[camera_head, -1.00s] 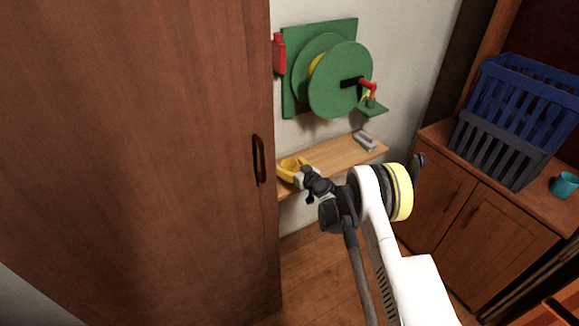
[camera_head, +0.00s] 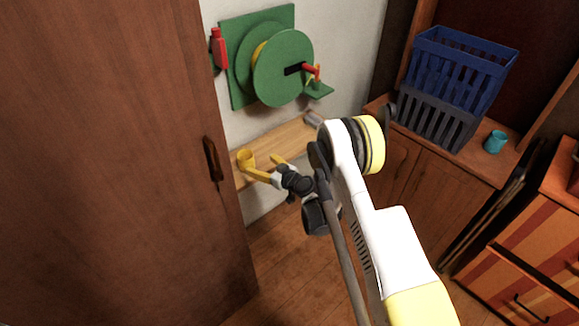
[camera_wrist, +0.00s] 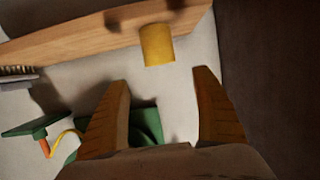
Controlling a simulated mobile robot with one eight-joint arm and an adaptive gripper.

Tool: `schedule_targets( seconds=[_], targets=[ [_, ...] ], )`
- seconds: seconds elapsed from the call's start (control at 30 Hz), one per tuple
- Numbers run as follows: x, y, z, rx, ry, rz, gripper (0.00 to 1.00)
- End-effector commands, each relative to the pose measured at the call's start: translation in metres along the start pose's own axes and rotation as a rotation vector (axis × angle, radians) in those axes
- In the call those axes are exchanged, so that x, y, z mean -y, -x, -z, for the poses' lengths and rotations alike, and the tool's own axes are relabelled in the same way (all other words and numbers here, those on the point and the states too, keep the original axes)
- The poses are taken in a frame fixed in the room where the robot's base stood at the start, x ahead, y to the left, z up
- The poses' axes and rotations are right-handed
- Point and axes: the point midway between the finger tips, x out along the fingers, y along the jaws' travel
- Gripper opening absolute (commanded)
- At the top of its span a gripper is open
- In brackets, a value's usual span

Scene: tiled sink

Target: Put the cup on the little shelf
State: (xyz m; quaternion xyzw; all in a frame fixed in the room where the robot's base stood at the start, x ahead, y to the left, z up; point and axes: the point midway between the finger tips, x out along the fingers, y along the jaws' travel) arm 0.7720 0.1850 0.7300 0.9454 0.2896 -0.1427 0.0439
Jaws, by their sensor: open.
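A small yellow cup (camera_head: 246,158) stands on the wooden wall shelf (camera_head: 285,138), near its left end beside the tall cabinet. My gripper (camera_head: 269,167) is to the right of the cup and on the near side of the shelf. Its two yellow fingers are spread apart with nothing between them. In the wrist view the cup (camera_wrist: 157,45) shows at the shelf (camera_wrist: 85,38), beyond the open fingertips (camera_wrist: 162,80), with a visible gap. The wrist picture looks upside down, so the exact contact of cup and shelf is hard to see there.
A tall brown cabinet (camera_head: 110,160) stands close at the left. A green hose reel (camera_head: 280,65) hangs above the shelf. A grey brush-like item (camera_head: 313,118) lies at the shelf's right end. A blue crate (camera_head: 460,70), a dark crate (camera_head: 435,118) and a teal cup (camera_head: 495,141) stand on the right cabinet.

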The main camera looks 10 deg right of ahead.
Motion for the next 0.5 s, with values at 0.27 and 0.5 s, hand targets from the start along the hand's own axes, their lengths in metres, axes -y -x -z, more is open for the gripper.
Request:
schedule_targets(
  seconds=[0.27,0.5],
  targets=[
    [-0.007,0.011,0.04,0.036,-0.015,-0.004,0.76],
    [-0.014,0.073,0.143,0.163,-0.07,-0.03,0.76]
  ],
)
